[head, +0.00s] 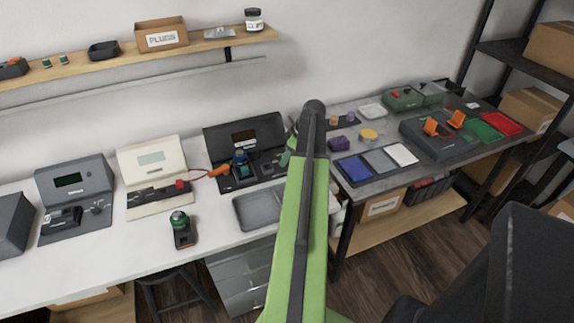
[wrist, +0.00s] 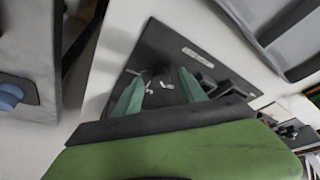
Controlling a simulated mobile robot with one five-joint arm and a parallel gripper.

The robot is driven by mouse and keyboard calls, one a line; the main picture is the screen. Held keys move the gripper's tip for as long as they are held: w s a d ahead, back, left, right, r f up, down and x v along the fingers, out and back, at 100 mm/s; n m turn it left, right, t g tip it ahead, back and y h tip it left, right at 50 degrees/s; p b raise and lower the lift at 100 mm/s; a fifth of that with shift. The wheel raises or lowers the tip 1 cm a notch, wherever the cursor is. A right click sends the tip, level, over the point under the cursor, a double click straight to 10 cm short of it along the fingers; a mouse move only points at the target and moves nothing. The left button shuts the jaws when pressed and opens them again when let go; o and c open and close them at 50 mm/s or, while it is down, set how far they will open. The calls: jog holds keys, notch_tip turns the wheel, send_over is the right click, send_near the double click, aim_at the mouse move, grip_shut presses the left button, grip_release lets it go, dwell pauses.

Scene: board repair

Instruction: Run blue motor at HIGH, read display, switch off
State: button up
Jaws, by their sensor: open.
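The blue motor (head: 240,160) sits on the dark test station (head: 262,175), at the left of its base. The station's display (head: 243,138) is dark amber, and no reading is legible. An orange plug (head: 219,170) lies at the station's left edge. My gripper (head: 288,155) is at the station's right side, mostly hidden behind my arm. In the wrist view its two green fingers (wrist: 160,88) are apart and empty over a dark panel (wrist: 172,55) with small white marks. Dark block-like parts (wrist: 230,88) lie just right of the fingers. Switch positions cannot be read.
A cream station (head: 150,165) and a grey station (head: 70,185) stand to the left. A grey tray (head: 258,207) lies before the dark station. A blue round part (wrist: 10,95) shows in the wrist view; its identity is unclear.

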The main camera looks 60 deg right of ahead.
grip_shut()
jog(key=shift+a, duration=0.1)
